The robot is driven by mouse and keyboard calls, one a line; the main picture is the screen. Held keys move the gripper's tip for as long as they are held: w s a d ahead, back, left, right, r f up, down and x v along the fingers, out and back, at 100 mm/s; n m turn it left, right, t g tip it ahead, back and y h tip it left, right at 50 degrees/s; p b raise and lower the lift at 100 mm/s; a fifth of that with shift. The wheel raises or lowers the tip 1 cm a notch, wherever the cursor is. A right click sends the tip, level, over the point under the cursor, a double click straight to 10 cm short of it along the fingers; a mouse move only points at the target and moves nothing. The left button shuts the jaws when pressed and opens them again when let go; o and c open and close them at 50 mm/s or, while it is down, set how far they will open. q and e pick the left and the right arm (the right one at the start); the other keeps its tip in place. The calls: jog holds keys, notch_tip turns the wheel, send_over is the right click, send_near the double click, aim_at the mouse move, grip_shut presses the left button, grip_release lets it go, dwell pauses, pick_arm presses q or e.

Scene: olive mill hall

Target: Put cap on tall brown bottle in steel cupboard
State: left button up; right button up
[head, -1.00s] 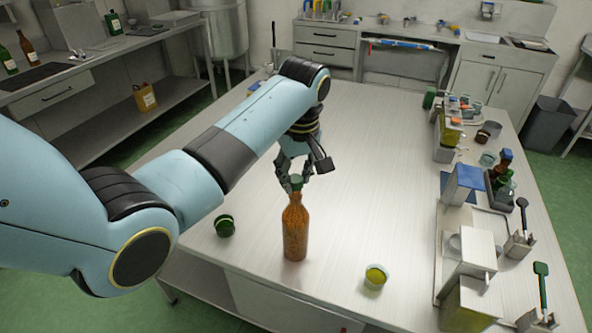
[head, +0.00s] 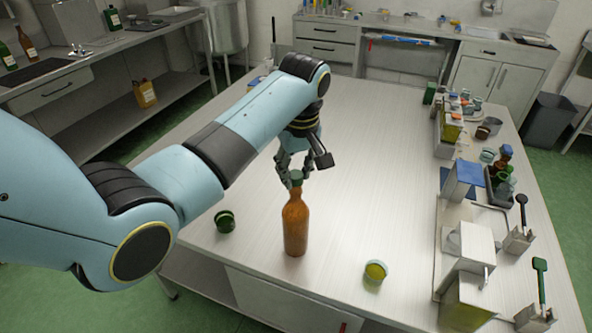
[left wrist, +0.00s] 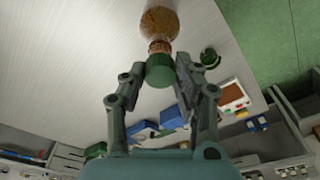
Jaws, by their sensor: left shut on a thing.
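A tall brown bottle (head: 295,225) stands upright on the long steel-topped table, near its front edge. It also shows at the top of the left wrist view (left wrist: 160,20). My left gripper (head: 293,181) is above the bottle with its fingers shut on a green cap (left wrist: 160,70). The cap is at the bottle's mouth; I cannot tell whether it is seated or just touching. A grey steel cupboard (head: 485,78) with two shut doors stands at the back right. My right gripper is out of view.
A dark green round lid or jar (head: 225,221) lies left of the bottle, and a small yellow-green cup (head: 376,271) stands to its right. Boxes, bottles and tools crowd the table's right side. The middle of the table (head: 370,150) is clear.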

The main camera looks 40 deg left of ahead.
pick_arm(q)
jog(key=shift+f, duration=1.15)
dwell(2.3)
jog(key=o, duration=0.8)
jog(key=shift+c, duration=0.9)
